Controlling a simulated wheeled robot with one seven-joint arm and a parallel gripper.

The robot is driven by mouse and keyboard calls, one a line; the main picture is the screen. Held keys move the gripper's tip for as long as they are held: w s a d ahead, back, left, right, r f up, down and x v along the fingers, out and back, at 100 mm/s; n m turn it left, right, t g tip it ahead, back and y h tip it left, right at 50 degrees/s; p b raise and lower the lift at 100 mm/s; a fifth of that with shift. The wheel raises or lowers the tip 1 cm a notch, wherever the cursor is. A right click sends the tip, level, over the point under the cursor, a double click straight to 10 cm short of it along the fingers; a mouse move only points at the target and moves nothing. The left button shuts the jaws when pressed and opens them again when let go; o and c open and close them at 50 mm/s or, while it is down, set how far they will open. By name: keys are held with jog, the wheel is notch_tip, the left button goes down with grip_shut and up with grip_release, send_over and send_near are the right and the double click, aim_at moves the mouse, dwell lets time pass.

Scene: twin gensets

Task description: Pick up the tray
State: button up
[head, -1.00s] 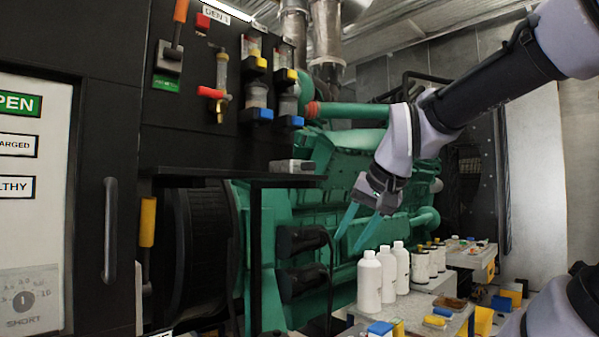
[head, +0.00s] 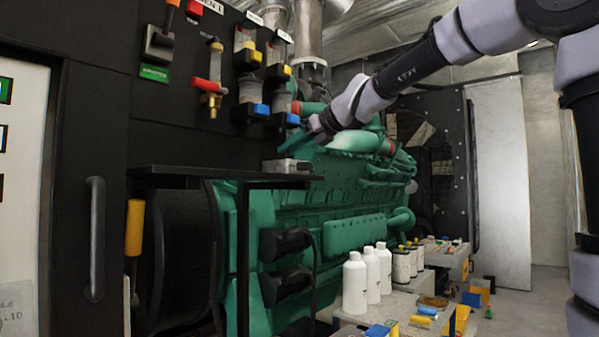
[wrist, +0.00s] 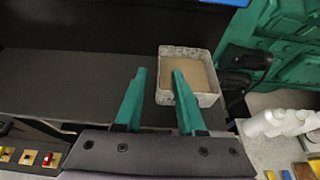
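The tray (head: 290,168) is a small light-grey box at the right end of a black shelf. In the wrist view the tray (wrist: 208,99) shows a speckled grey rim and a tan inside. My gripper (head: 288,144) is above the tray in the head view, fingers pointing left and down. In the wrist view my gripper (wrist: 158,72) is open and empty. Its right finger overlaps the tray's inside and its left finger lies left of the tray, with the left wall between them in the picture. I cannot tell the exact height gap.
The black shelf (head: 180,172) is bare left of the tray. A black panel with blue-capped filter bowls (head: 252,108) stands above and behind it. The green engine (head: 350,185) is to the right. White bottles (head: 355,284) stand on a lower bench.

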aim_at(270, 165)
jog(key=x, duration=0.3)
jog(key=shift+w+a+f, duration=0.2)
jog(key=shift+f+x, duration=0.2)
jog(key=shift+x, duration=1.15)
jog(key=shift+f+x, duration=0.2)
jog(key=shift+x, duration=1.2)
jog(key=shift+s, duration=0.25)
grip_shut()
jog(key=shift+d, duration=0.1)
